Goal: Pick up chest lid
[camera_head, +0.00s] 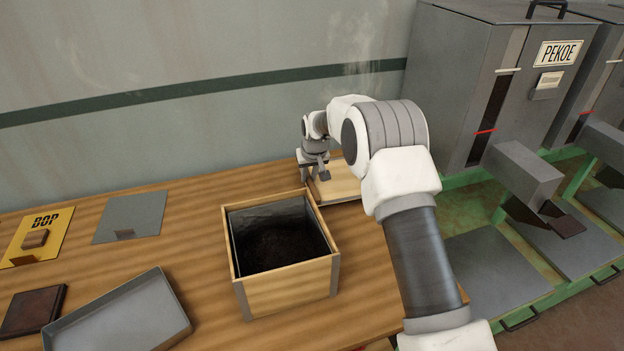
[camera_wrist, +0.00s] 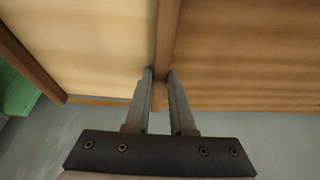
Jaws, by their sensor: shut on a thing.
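The chest lid (camera_head: 341,187) is a pale wooden panel lying behind and right of the open chest, partly hidden by my arm. The chest (camera_head: 287,286) is a wooden box with a grey lining and dark loose contents inside. My gripper (camera_head: 320,174) is at the lid's left part, pointing down. In the wrist view, my gripper (camera_wrist: 160,74) has its fingers on either side of a brown edge strip of the lid (camera_wrist: 90,40), shut on it. I cannot tell whether the lid is clear of the table.
The wooden table (camera_head: 210,245) holds a grey tray (camera_head: 120,316), a yellow "BOP" card (camera_head: 38,238), a grey plate (camera_head: 131,217) and a dark brown block (camera_head: 33,311). Grey machines, one marked "PEKOE" (camera_head: 558,53), stand at the right. A wall rises behind.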

